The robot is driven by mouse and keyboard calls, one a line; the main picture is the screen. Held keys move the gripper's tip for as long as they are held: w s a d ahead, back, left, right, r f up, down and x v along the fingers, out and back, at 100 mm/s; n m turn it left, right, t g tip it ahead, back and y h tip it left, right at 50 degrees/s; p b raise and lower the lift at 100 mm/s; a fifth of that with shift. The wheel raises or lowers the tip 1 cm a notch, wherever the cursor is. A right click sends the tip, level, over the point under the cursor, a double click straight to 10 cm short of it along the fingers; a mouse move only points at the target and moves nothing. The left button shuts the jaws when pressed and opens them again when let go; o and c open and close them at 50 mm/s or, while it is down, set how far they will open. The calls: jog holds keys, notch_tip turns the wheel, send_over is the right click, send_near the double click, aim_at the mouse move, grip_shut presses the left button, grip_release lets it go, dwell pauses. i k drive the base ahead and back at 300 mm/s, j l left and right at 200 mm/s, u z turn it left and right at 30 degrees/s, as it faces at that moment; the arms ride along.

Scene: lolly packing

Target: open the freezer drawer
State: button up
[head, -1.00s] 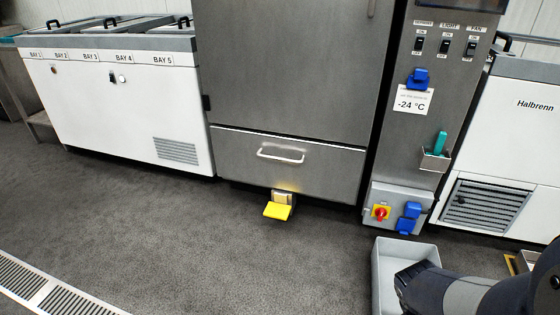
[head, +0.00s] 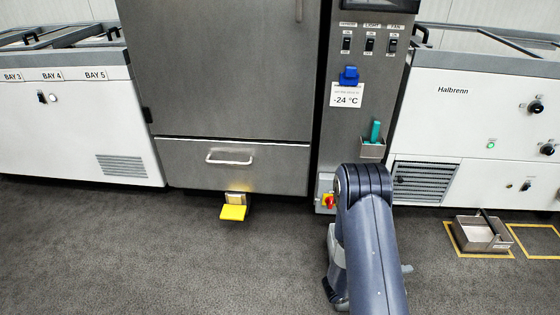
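The freezer drawer (head: 275,172) is the wide grey metal front at the bottom of the tall steel cabinet, under its large door (head: 225,75). The drawer is shut, flush with the cabinet. A pale bar handle (head: 230,158) sits near its upper middle. A yellow foot pedal (head: 234,211) sticks out at floor level below the drawer. My arm reaches in at the right of the head view, in front of the control column. My gripper's fingers cannot be made out; the arm's end is to the right of the drawer, apart from the handle.
The control column (head: 350,110) stands right of the drawer, with switches, a -24 °C label and a red-yellow switch. White chest freezers (head: 70,130) stand left. A white Halbrenn unit (head: 480,120) stands right, a metal tray (head: 480,233) on the floor before it. The floor before the drawer is clear.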

aim_at(267, 166)
jog(key=i+j+u, duration=0.15)
jog(key=u, duration=0.3)
jog(key=i+u, duration=0.4)
jog(key=i+j+u, duration=0.1)
jog(key=u, duration=0.35)
jog(key=i+l+u, duration=0.1)
jog(key=i, duration=0.45)
jog(key=i+l+u, duration=0.1)
jog(key=i+l, duration=0.2)
jog(key=i, duration=0.2)
